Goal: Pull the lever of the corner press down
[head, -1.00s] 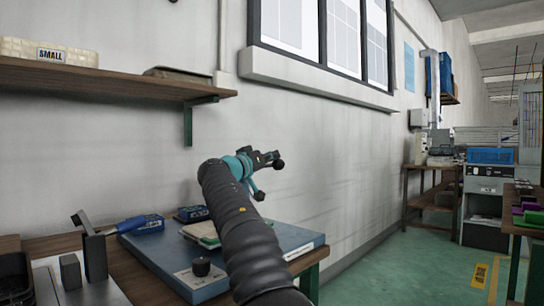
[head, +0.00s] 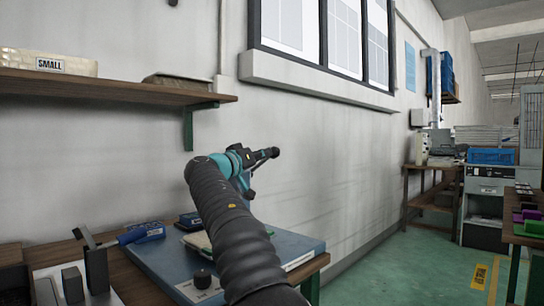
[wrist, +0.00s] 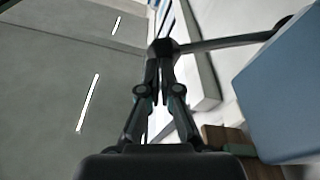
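My gripper (head: 270,154) is above the bench at the wall and points away to the right, in front of bare wall. In the wrist view its two fingers (wrist: 162,70) lie close together, with a dark knob-like end at their tips and a dark bar running right from it. An upright dark grey lever-like plate (head: 96,268) with a slanted bar on top stands on a pale base at the lower left of the head view, apart from my gripper.

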